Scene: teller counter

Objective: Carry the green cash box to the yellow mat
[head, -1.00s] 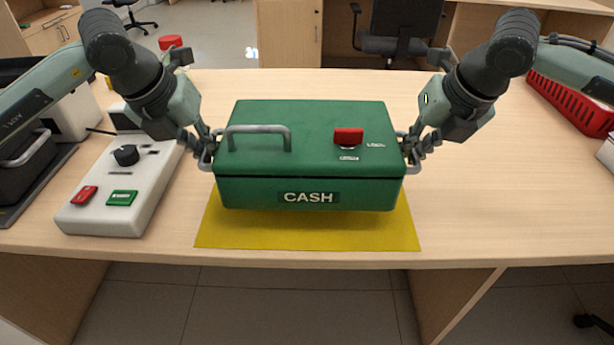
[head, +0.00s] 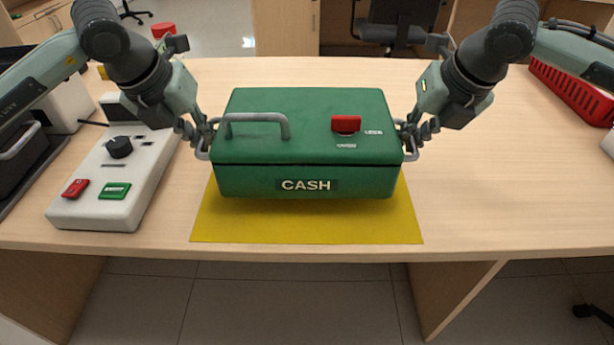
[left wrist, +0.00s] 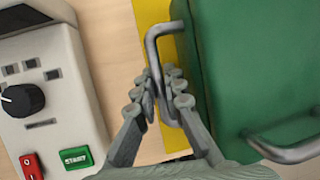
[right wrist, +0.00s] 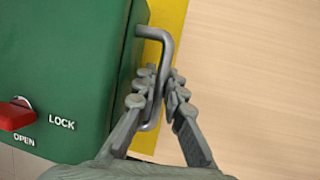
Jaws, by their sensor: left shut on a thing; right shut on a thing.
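The green cash box (head: 306,150) hangs level between my two grippers in the head view, above the yellow mat (head: 306,228). My left gripper (head: 207,138) is shut on the grey side handle (left wrist: 155,50) at the box's left end. My right gripper (head: 408,138) is shut on the side handle (right wrist: 168,55) at its right end. A grey top handle (head: 257,118) and a red knob (head: 346,124) are on the lid, which is closed.
A white control unit (head: 120,180) with a dial and red and green buttons stands close left of the mat. A red basket (head: 572,92) is at the far right. The desk (head: 500,190) is bare between the mat and the right side. The desk's front edge lies just before the mat.

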